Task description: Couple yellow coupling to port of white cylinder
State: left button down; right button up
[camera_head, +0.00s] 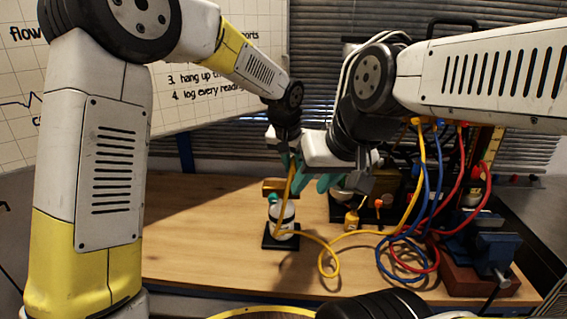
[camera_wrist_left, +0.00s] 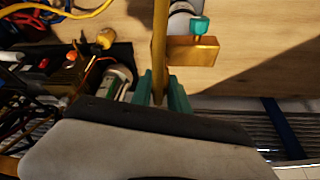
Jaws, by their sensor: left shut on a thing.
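The white cylinder (camera_head: 287,213) stands upright on a black base (camera_head: 270,242) on the table. A brass block (camera_head: 268,186) with a teal knob (camera_head: 273,199) is at its top; the block (camera_wrist_left: 205,52) also shows in the left wrist view. My left gripper (camera_head: 290,164) is just above and beside the block. In the left wrist view, its teal fingers (camera_wrist_left: 161,92) are shut on the end of the yellow hose (camera_wrist_left: 159,45); the coupling itself is mostly hidden between them. My right gripper (camera_head: 320,183) is just right of the left one, partly covered by its own arm; its opening is unclear.
The yellow hose loops over the table (camera_head: 200,215) in front of the cylinder. Blue hoses (camera_head: 425,190) and red hoses (camera_head: 478,205) hang and tangle at the right. A blue vise (camera_head: 490,250) stands at the right edge. The table's left part is clear.

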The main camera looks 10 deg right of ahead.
pick_arm(q)
jog(key=shift+f, duration=0.25)
jog(key=shift+f, duration=0.9)
jog(key=shift+f, duration=0.25)
dwell(0.5)
jog(key=c, duration=1.4)
grip_release()
jog(key=shift+c, duration=0.2)
jog(key=shift+o, duration=0.3)
jog(key=o, duration=0.5)
